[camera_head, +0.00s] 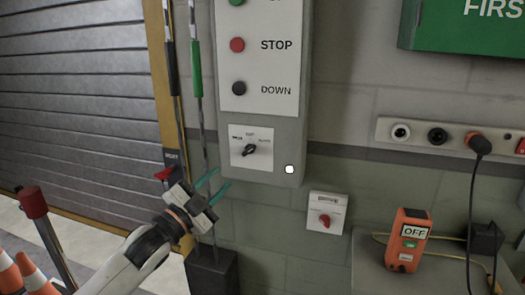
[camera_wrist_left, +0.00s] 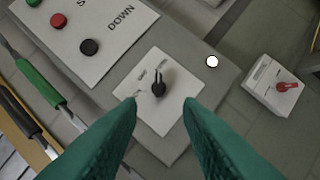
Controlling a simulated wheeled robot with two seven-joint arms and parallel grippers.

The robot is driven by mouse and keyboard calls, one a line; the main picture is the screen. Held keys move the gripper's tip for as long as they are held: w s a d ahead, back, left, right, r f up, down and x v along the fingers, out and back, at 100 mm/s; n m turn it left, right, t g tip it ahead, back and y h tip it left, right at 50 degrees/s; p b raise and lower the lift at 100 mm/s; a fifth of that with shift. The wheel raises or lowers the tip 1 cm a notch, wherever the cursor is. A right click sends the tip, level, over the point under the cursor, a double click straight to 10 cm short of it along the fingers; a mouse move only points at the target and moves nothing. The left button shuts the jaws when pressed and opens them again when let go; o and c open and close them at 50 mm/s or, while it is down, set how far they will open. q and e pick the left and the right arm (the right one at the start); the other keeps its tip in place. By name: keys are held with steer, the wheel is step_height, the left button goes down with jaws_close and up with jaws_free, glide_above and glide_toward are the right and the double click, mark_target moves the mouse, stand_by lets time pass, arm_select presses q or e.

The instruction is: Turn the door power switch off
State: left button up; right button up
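A grey control panel (camera_head: 292,130) on the wall carries a black rotary knob (camera_head: 251,150) on a white plate. Below and to its right is a small white switch box (camera_head: 327,203) with a red rotary handle (camera_head: 325,220). I cannot read its label, nor tell which of the two is the door power switch. My left gripper (camera_head: 214,186) is open and empty, below and left of the black knob. In the left wrist view the black knob (camera_wrist_left: 158,88) shows between and beyond the teal fingertips, apart from them. The red handle (camera_wrist_left: 288,86) is at the right there. My right gripper is not in view.
The panel has a red STOP button (camera_head: 237,45) and a black DOWN button (camera_head: 239,88). An orange box marked OFF (camera_head: 408,240) stands on a grey surface at the right. A socket strip (camera_head: 440,136) with a plugged cable is above it. A roller shutter (camera_head: 80,100) and orange cones (camera_head: 30,270) are left.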

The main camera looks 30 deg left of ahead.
mark_target(246, 154)
arm_select(q)
steer(key=p+x, duration=0.3)
steer(key=x, duration=0.7)
steer(key=shift+a+r, duration=0.1)
steer(key=shift+a, duration=0.1)
steer(key=shift+w+d+p, duration=0.1)
steer(key=shift+w+p, duration=0.2)
steer(key=shift+w, duration=0.35)
steer(key=shift+c, duration=0.4)
steer(key=c, duration=0.6)
